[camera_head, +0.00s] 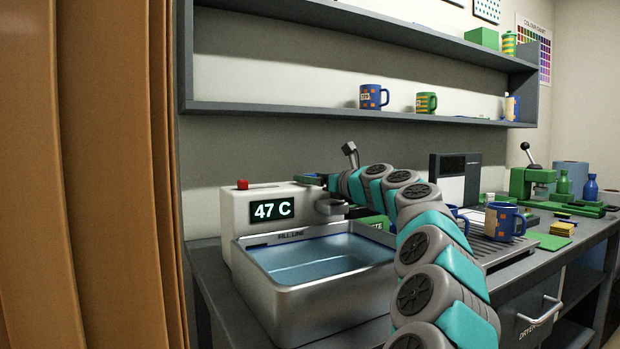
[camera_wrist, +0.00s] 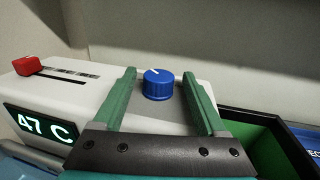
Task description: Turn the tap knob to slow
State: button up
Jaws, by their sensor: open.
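The tap knob (camera_wrist: 158,85) is a blue ribbed dial with a white pointer line on top, seen in the wrist view on the white heater unit. The pointer aims towards the back, slightly left. My gripper (camera_wrist: 160,82) is open, with one green finger on each side of the knob and a gap to it on both sides. In the head view my gripper (camera_head: 318,180) is over the right end of the white unit (camera_head: 236,222), and the knob is hidden there. The display (camera_head: 272,210) reads 47 C.
A red slider (camera_wrist: 28,65) sits on the unit's left. A metal basin (camera_head: 300,306) of water stands in front. A dark-edged green bin (camera_wrist: 268,150) is right of the unit. Mugs stand on the shelf (camera_head: 300,108) above and on the rack (camera_head: 492,252) at right.

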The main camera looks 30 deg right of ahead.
jog(key=shift+w+a, duration=0.15)
jog(key=shift+w, duration=0.25)
grip_shut()
dwell(0.4)
